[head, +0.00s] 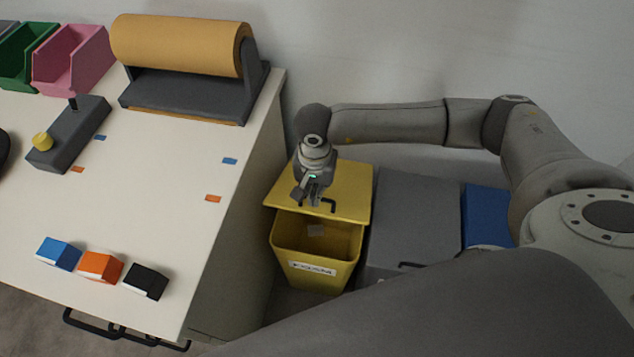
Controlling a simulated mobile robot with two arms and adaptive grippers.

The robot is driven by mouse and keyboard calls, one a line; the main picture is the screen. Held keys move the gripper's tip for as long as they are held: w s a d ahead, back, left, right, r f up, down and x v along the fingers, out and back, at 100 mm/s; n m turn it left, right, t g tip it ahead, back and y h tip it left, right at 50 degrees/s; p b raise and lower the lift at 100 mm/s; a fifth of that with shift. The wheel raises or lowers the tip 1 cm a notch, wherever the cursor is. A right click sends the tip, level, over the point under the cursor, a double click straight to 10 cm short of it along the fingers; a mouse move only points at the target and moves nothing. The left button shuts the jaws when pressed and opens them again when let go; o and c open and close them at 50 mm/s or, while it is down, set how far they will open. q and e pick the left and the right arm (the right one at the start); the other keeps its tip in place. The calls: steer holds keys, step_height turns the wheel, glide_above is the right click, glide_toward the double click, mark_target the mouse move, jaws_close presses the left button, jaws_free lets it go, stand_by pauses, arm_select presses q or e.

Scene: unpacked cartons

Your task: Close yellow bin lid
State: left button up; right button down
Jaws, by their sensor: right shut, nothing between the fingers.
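The yellow bin (316,262) stands on the floor between the white table and a grey bin, with a label on its front. Its yellow lid (348,186) is raised at the back and tilted, and the front of the bin is open so that I see inside. A small black handle sits near the lid's front edge. My right gripper (311,201) is shut and empty, over the lid's front part just left of the handle. I cannot tell whether it touches the lid. My left gripper is not in view.
A grey bin (415,222) and a blue bin (484,216) stand right of the yellow one. The white table (150,190) at left holds a brown paper roll (180,45), a control box (68,135) and blue, orange and black blocks. A wall rises behind.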

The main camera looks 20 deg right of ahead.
mark_target(314, 209)
steer(key=shift+s+a+f+b, duration=0.15)
steer(key=shift+s+f+b, duration=0.1)
steer(key=shift+f, duration=0.25)
steer(key=shift+s+a+f+b, duration=0.15)
steer(key=shift+s+f+b, duration=0.1)
steer(key=shift+f, duration=0.2)
steer(key=shift+s+a+f, duration=0.15)
steer(key=shift+f, duration=0.2)
